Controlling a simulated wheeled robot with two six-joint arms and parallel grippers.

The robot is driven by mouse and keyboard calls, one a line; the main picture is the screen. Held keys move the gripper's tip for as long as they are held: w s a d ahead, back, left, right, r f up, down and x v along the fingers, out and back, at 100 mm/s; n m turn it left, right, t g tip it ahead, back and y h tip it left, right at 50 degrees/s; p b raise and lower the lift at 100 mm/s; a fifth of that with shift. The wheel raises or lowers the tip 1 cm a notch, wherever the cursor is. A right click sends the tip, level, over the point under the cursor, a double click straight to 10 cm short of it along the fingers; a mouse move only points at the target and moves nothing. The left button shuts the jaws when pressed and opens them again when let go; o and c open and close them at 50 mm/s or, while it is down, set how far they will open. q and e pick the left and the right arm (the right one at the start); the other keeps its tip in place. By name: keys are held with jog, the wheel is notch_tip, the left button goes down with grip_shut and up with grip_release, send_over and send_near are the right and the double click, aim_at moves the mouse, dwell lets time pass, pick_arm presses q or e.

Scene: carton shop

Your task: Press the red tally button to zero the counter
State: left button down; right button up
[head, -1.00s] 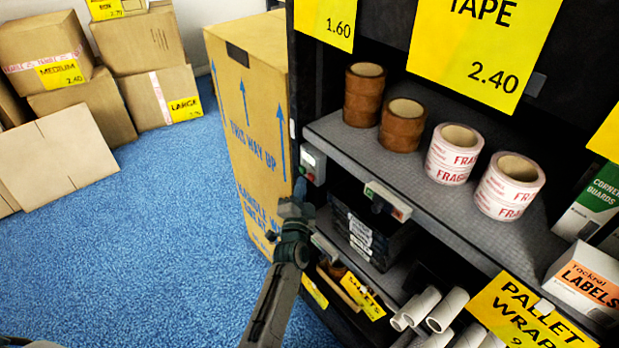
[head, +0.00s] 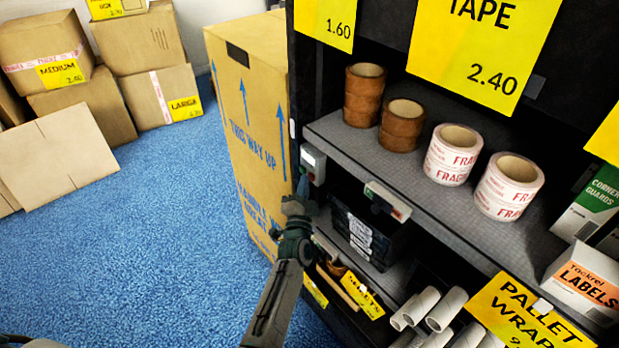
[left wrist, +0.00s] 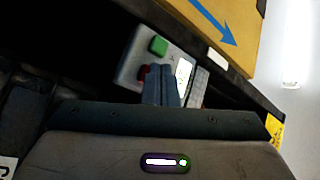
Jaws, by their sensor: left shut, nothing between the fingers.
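The tally counter (head: 313,164) is a small grey box on the shelf unit's left front upright. In the left wrist view the counter (left wrist: 129,69) shows a green button (left wrist: 158,46), a lit display (left wrist: 184,72) and the red button (left wrist: 142,73). My left gripper (head: 303,187) is shut and empty just below the counter in the head view. In the left wrist view its fingertips (left wrist: 164,70) lie over the counter's face, beside the red button and partly covering it. I cannot tell whether they touch it. My right gripper is not in view.
A tall carton (head: 245,130) stands close to the left of the shelf unit. A device with a red end (head: 388,201) sits on the shelf edge to the right. Tape rolls (head: 452,154) stand on the shelf. Blue carpet (head: 150,240) is clear at left.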

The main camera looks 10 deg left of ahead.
pick_arm(q)
jog(key=shift+w+d, duration=0.1)
jog(key=shift+w, duration=0.1)
dwell(0.5)
jog(key=shift+s+a+p, duration=0.5)
jog(key=shift+s+a, duration=0.05)
jog(key=shift+s, duration=0.2)
jog(key=s+a+p, duration=0.1)
jog(key=s, duration=0.1)
jog(key=s+a+p, duration=0.1)
jog(key=s+a, duration=0.1)
dwell(0.3)
dwell(0.5)
